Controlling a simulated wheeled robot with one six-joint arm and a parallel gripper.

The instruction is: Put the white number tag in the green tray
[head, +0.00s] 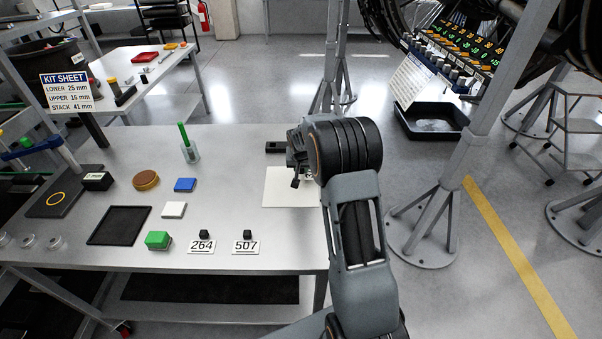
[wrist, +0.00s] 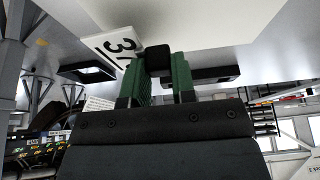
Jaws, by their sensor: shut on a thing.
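My gripper (wrist: 160,72) is shut on the black knob (wrist: 158,58) of a white number tag (wrist: 112,45), between its green-padded fingers. The tag's digits show only in part, starting with a 3. In the head view my gripper (head: 296,172) is over the table's right part, by a white sheet (head: 281,188); the arm mostly hides the held tag. Two more white tags with black knobs, 264 (head: 201,247) and 507 (head: 245,247), lie at the table's front. I cannot make out a green tray; a small green block (head: 158,240) lies left of tag 264.
A black tray (head: 119,226), a white block (head: 174,210), a blue block (head: 185,185) and a brown disc (head: 146,180) lie on the table. A green-topped holder (head: 189,149) stands behind them. A black bin (head: 400,124) is on the floor at right, near a grey stand (head: 440,205).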

